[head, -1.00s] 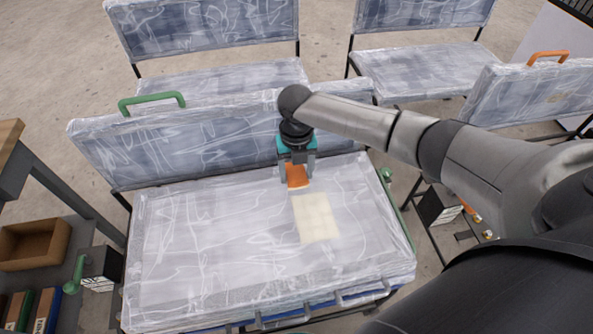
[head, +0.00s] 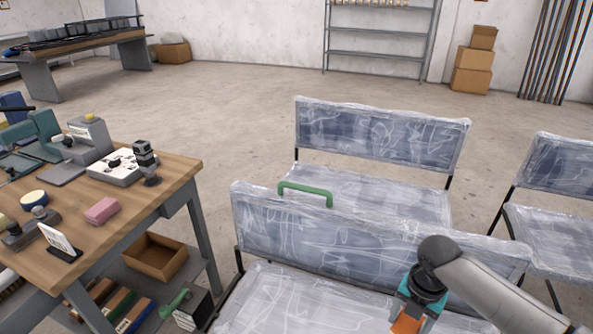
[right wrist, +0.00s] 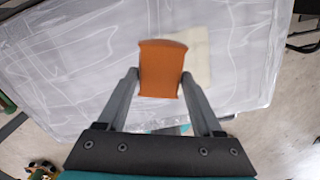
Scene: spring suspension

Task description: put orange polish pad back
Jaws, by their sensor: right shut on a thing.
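The orange polish pad (right wrist: 160,68) is between the two fingers of my right gripper (right wrist: 159,82) in the right wrist view. The gripper is shut on it and holds it over the plastic-wrapped bench seat (right wrist: 80,70). In the head view the pad (head: 407,324) shows at the bottom edge, below my right gripper (head: 418,303), partly cut off. My left gripper is not in view.
A pale square patch (right wrist: 200,58) lies on the seat beside the pad. A wooden workbench (head: 150,190) at left carries a pink block (head: 102,210) and several tools. An open cardboard box (head: 155,256) sits on its lower shelf. Wrapped seats stand at right.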

